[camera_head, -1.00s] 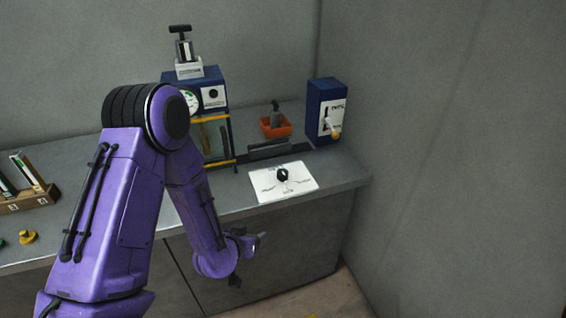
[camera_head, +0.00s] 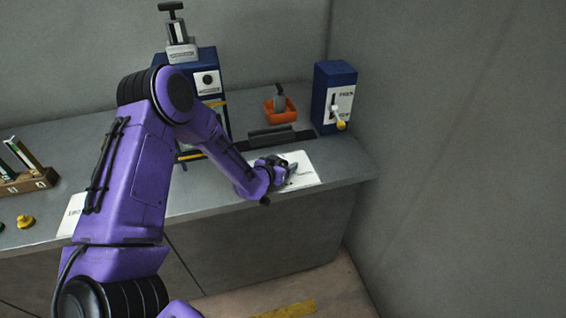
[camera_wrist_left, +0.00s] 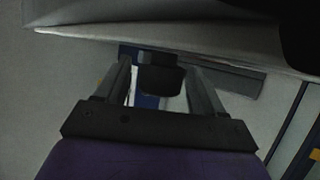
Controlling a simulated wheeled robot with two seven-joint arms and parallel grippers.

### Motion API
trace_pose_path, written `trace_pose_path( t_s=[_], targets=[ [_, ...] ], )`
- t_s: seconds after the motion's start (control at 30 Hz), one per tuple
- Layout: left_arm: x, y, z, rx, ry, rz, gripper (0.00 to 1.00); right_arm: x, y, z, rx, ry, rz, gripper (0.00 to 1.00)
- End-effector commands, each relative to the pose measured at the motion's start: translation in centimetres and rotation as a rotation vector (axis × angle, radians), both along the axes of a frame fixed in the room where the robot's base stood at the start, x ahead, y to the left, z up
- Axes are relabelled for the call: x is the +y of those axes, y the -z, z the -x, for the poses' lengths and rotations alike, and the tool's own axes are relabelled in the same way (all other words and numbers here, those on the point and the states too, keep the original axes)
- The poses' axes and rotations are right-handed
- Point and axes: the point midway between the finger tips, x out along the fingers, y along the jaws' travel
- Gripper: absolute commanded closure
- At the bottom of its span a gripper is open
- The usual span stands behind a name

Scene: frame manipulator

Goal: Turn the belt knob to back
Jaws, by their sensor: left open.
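The white panel (camera_head: 306,174) lies flat on the bench near its front edge. Its black knob is covered by my left gripper (camera_head: 290,172) in the head view. In the left wrist view, a dark block-shaped thing (camera_wrist_left: 160,76), probably the knob, appears between the two open fingers of my left gripper (camera_wrist_left: 159,66). I cannot tell whether the fingers touch it. My left gripper is open and low over the panel. The panel's markings are mostly hidden or too small to read. My right gripper is not in view.
A blue box (camera_head: 321,97) with a yellow-tipped lever (camera_head: 341,124) stands behind right of the panel. An orange bin (camera_head: 282,115) and a dark bar (camera_head: 272,139) lie behind it. A blue machine (camera_head: 206,62) stands behind my arm. A wall closes the right side.

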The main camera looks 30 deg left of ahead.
Motion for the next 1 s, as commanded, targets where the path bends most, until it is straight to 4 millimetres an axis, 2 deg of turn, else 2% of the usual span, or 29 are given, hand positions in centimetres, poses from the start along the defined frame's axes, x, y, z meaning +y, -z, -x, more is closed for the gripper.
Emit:
trace_pose_path(
  t_s=[0.2,0.27,0.3,0.37,0.4,0.73,1.0],
  targets=[
    [-0.04,0.02,-0.10,0.000,0.001,0.000,0.31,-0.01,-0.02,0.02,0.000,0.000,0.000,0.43],
    [-0.04,0.02,-0.09,0.000,0.001,0.000,0.48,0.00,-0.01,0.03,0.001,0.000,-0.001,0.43],
    [-0.04,0.01,-0.09,0.000,0.001,0.000,0.61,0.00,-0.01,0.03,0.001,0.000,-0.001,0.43],
    [-0.04,0.02,-0.07,0.000,0.001,0.000,0.80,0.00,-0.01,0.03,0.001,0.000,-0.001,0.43],
    [-0.03,0.02,-0.07,0.000,0.001,0.000,0.83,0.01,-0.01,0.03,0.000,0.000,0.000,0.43],
    [-0.09,0.03,-0.07,0.000,-0.037,-0.003,0.83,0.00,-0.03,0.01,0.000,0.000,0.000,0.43],
    [-0.19,0.01,-0.09,0.000,-0.203,-0.005,0.82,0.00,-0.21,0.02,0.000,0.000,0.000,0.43]
  ],
)
